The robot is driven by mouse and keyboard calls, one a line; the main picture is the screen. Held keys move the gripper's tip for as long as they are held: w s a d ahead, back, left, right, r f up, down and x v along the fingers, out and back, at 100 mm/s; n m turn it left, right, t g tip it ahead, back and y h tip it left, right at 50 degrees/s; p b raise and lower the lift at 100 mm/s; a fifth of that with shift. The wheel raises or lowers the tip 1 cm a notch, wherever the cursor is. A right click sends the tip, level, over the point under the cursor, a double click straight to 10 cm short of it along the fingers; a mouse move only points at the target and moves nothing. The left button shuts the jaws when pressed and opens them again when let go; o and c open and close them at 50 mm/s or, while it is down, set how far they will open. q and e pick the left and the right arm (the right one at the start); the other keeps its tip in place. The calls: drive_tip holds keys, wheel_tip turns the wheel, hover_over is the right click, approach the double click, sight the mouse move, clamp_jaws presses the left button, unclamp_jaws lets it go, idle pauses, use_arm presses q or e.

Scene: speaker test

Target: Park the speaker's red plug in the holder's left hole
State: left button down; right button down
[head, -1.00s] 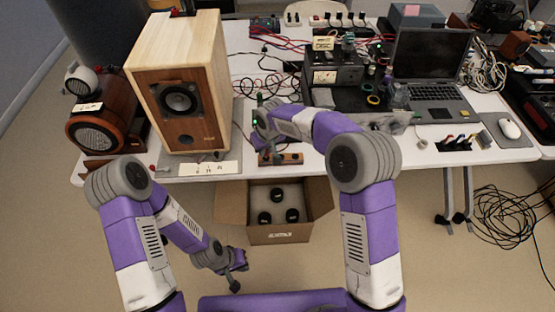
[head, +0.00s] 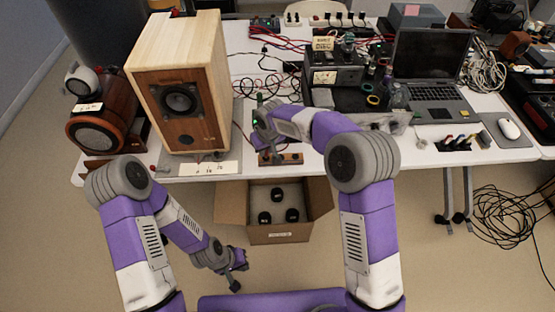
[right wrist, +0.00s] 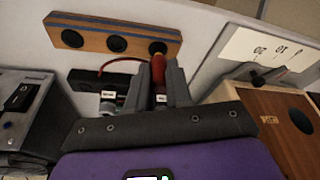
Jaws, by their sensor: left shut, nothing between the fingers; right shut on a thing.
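The holder is a wooden block with black holes at the table's front edge, seen in the head view (head: 291,158) and in the right wrist view (right wrist: 98,36). My right gripper (head: 270,152) is over the holder's left end. In the right wrist view it is shut on the red plug (right wrist: 158,68). The plug's tip is at the hole nearest the speaker, which is the picture's right one there; I cannot tell whether it has entered. The wooden speaker (head: 180,100) stands left of the holder. My left gripper (head: 238,282) is shut and empty, low in front of the table.
An open cardboard box (head: 281,237) with dark round things is below the table edge. A white label card (head: 209,168) lies before the speaker. A dark bench device (head: 337,75) and a laptop (head: 436,70) stand to the right. Loose cables (head: 272,85) lie behind the holder.

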drive_tip(key=shift+f+b, duration=0.55)
drive_tip(key=shift+f, duration=0.35)
drive_tip(key=c, duration=1)
unclamp_jaws()
drive_tip(key=shift+o, duration=0.2)
drive_tip(key=shift+r, duration=0.15)
drive_tip(key=shift+r+p, duration=2.9)
drive_tip(key=shift+r, duration=0.8)
